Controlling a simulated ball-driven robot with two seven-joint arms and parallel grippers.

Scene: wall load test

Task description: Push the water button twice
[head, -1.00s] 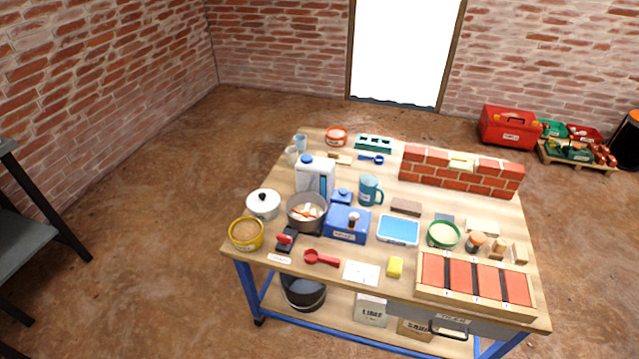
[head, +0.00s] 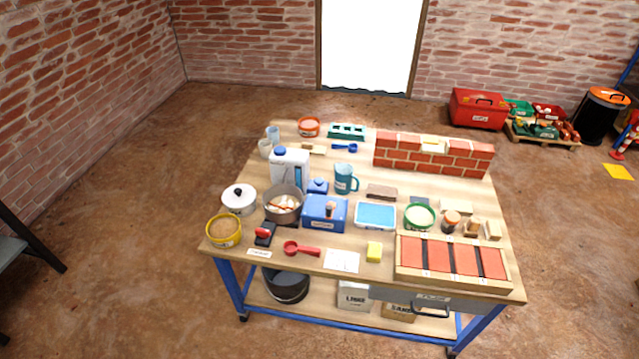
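A white water container (head: 290,170) with a blue cap and a blue stripe stands at the left middle of the workbench (head: 400,205). A small blue part (head: 318,186) sits to its right. In front is a blue box (head: 324,213) with a small knob on it and a label too small to read. A black device with a red top (head: 264,234) lies at the front left. I cannot tell which of these bears the water button. Neither of my grippers is in view.
A grey pot (head: 283,204), white lidded pot (head: 239,199), blue mug (head: 344,179) and red scoop (head: 302,249) crowd the left half. A brick wall piece (head: 432,155) stands at the back right. A tray with red panels (head: 453,262) lies front right.

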